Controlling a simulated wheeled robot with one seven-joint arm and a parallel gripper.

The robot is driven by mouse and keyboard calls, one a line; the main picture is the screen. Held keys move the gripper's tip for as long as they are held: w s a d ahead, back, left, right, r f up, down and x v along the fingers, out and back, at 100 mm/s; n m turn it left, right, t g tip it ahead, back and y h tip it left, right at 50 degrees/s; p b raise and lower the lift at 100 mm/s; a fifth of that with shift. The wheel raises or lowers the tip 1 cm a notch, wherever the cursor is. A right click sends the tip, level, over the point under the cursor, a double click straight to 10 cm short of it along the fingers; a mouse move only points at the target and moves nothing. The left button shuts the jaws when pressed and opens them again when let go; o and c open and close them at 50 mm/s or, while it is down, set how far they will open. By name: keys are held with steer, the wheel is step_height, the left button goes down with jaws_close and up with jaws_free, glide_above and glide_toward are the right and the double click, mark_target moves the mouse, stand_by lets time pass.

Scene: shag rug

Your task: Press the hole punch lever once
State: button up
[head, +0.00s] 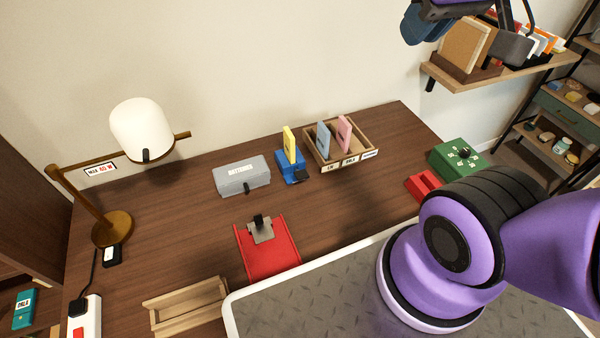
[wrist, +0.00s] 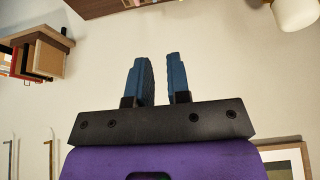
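A small blue device (head: 291,172) with a black lever-like part on its right stands towards the back of the desk. A yellow card stands upright in it. It may be the hole punch, but I cannot tell for sure. A red tray (head: 270,263) in front carries a grey plate with a black knob (head: 259,221). My gripper (head: 428,24) is high at the upper right in the head view, far from both. In the wrist view its two blue fingers (wrist: 160,75) are apart with nothing between them. The wrist view shows neither desk device.
A grey batteries box (head: 243,177) and a wooden card holder (head: 366,135) flank the blue device. A lamp (head: 142,130) stands left; a wooden rack (head: 187,305) lies in front. A green box (head: 457,158) and red block (head: 423,186) stand right. A wall shelf (head: 510,76) is near my gripper.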

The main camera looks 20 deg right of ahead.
jaws_close()
stand_by(1.8)
steer(key=shift+w, duration=0.1)
steer(key=w+f+n+g+h, duration=0.2)
steer(key=w+f+n+g, duration=0.1)
steer(key=w+f+n, duration=1.2)
steer(key=w+a+f+n+g+y, duration=0.1)
steer(key=w+a+f+n, duration=0.2)
steer(key=f+n, duration=0.6)
steer(key=w+a+f+n+g+y, duration=0.1)
steer(key=w+a+f+n, duration=0.3)
steer(key=f+n, duration=0.6)
steer(key=shift+f+n, duration=0.2)
steer(key=shift+n, duration=0.8)
